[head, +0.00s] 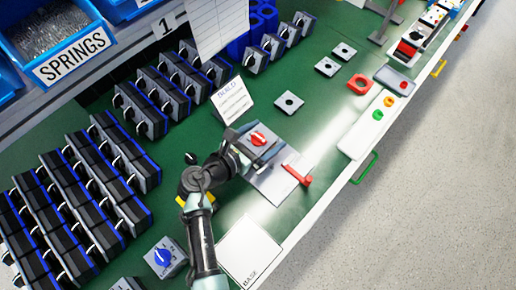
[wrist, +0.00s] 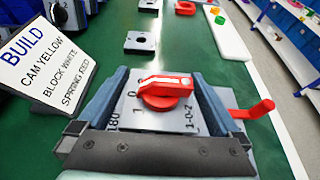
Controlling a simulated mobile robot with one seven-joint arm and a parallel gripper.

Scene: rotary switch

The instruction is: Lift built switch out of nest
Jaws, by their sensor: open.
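The built switch (head: 268,151) has a grey square top plate and a red rotary knob (head: 258,138). It sits in the nest on a light grey fixture plate (head: 272,184) at the bench's middle. In the wrist view the switch's plate (wrist: 133,115) shows the marks 0, 1, 180 and 1-0-2 around the red knob (wrist: 166,90). My gripper (wrist: 162,82) is open, with one blue-grey finger on each side of the switch. Whether the fingers touch its sides I cannot tell. The switch's lower body and the nest walls are mostly hidden.
A red lever (head: 297,176) sticks up at the fixture's right. A BUILD card (head: 232,101) stands close behind. Rows of grey-black switches (head: 95,165) fill the left. A BASE sheet (head: 248,252) lies in front. Green bench around the loose plate (head: 289,103) is clear.

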